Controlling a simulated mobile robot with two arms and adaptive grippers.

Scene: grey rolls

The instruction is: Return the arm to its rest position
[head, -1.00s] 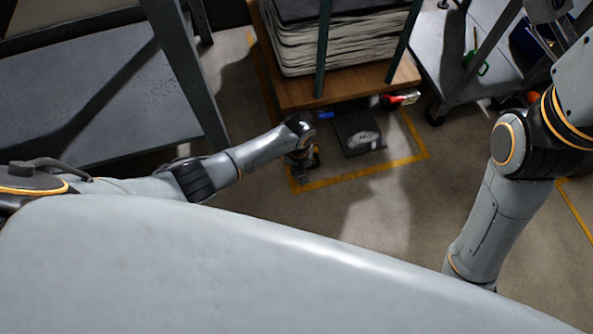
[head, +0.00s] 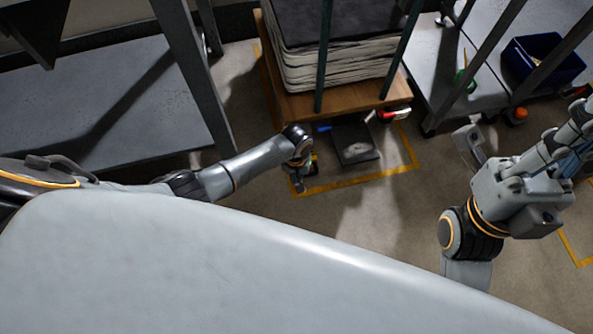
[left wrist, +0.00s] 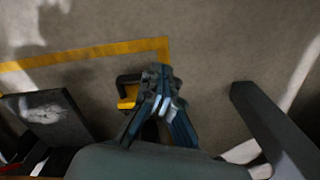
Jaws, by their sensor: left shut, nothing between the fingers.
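My left gripper (head: 299,186) hangs low over the concrete floor, near the corner of the yellow floor line. It also shows in the left wrist view (left wrist: 163,76), with its fingers together and nothing held. My left arm (head: 245,167) reaches out from the left, past the grey body part in front. My right arm (head: 510,196) is bent at the right side and runs off the right edge.
A wooden platform (head: 352,99) with stacked grey sheets stands ahead. A dark flat panel (head: 354,142) lies by it, and a black-and-yellow object (left wrist: 127,95) is close beside the left gripper. Grey shelving (head: 95,105) stands left. A blue bin (head: 540,62) is at right.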

